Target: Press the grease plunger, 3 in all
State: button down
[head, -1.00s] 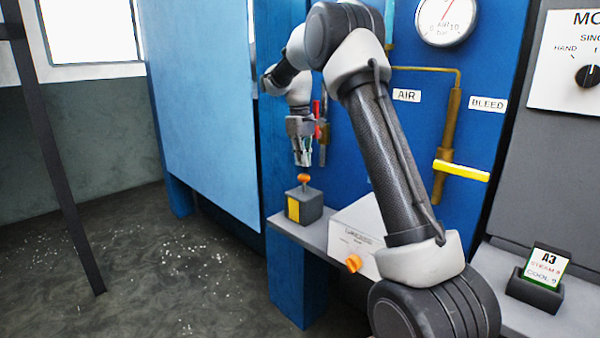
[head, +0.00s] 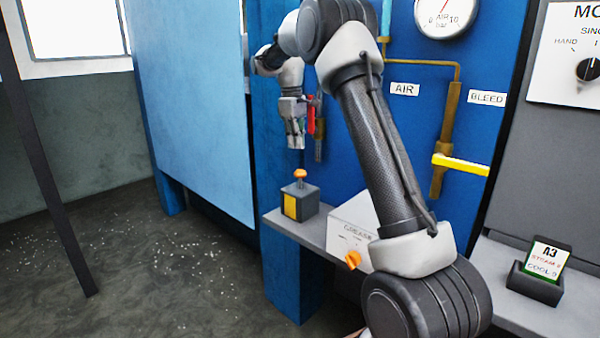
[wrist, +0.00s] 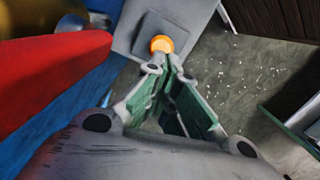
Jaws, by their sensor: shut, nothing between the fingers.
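The grease plunger has an orange knob (head: 300,174) on top of a dark grey block (head: 300,199) with a yellow front face. It stands on the left end of a grey shelf. My gripper (head: 297,147) is shut and empty, pointing down above the knob with a visible gap between them. In the wrist view the orange knob (wrist: 161,44) shows just beyond my fingertips (wrist: 165,62), with the block around and behind it.
A red handle (head: 311,117) hangs close to the right of my gripper. A white box (head: 352,232) with an orange knob stands on the shelf right of the plunger. A large blue panel (head: 195,110) is at left. A yellow lever (head: 460,165) is at right.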

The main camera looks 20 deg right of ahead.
aim_at(298, 174)
jog(key=f, duration=0.6)
jog(key=shift+s+d+f, duration=0.2)
jog(key=shift+s+f, duration=0.05)
jog(key=shift+f, duration=0.2)
jog(key=shift+f, duration=0.1)
notch_tip(298, 174, down, 5)
jog(key=shift+r, duration=0.2)
jog(key=shift+w+a+r, duration=0.3)
jog(key=shift+w+a, duration=0.15)
jog(key=shift+w, duration=0.2)
jog(key=shift+w+a+r, duration=0.3)
jog(key=shift+w+a, duration=0.1)
jog(key=shift+w, duration=0.2)
notch_tip(298, 174, up, 12)
jog(key=w, duration=0.1)
jog(key=shift+a, duration=0.3)
